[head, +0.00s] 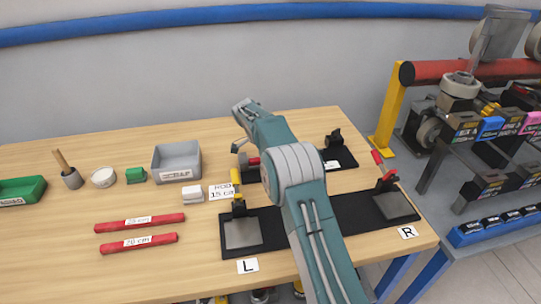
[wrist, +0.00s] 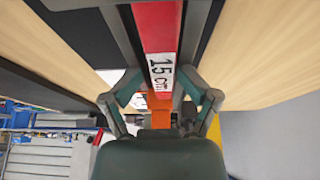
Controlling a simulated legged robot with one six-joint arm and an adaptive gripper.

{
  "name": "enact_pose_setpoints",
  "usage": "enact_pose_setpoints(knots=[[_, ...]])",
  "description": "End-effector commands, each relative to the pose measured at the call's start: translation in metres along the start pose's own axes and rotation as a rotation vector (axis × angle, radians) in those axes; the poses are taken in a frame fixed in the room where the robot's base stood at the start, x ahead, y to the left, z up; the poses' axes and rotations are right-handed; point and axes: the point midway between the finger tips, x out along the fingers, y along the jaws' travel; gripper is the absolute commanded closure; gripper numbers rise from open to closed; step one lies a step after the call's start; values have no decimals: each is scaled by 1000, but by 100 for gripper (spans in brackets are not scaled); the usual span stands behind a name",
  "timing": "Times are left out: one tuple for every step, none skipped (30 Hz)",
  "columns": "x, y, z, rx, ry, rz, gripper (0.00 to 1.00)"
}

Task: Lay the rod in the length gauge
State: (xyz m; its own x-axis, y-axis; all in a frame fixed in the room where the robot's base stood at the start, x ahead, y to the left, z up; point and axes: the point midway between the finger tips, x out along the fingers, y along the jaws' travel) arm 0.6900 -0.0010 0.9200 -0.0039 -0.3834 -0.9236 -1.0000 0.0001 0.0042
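The red rod (wrist: 157,30) carries a white "15 cm" label and runs lengthwise between my gripper's fingers in the wrist view. My gripper (wrist: 160,55) has a finger close against each side of the rod and looks shut on it. In the head view my arm hides the gripper and most of the rod; a short red piece (head: 254,161) shows left of the arm. A black fixture (head: 345,157) with upright end pieces, which looks like the length gauge, lies behind my arm, its middle hidden. I cannot tell whether the rod touches it.
Two red rods labelled 20 cm (head: 138,243) lie at the left. A grey scrap tray (head: 177,161), a green tray (head: 20,190) and small items stand behind. A black clamp base (head: 365,212) lies in front, between L and R cards. A rack (head: 480,140) stands right.

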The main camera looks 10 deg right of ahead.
Motion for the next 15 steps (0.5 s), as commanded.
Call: enact_pose_setpoints(knots=[[0,1,2,-3,-2,3,35],[-2,1,1,-2,-2,2,35],[-6,0,-1,-2,-2,0,35],[-9,0,-2,-1,-2,0,35],[-14,0,-4,-1,-2,-1,35],[-21,0,-3,-2,-2,-3,35],[-27,0,-4,-1,-2,-4,35],[-34,0,-4,-1,-2,-4,35],[-43,0,-4,-1,-2,-5,35],[-50,0,-4,0,-1,-6,35],[-56,0,-4,0,-1,-6,35],[-65,0,-4,0,-2,-6,35],[-71,0,-4,0,-1,-5,35],[-78,-1,-4,1,-1,-7,35],[-86,0,-4,1,-1,-6,35]])
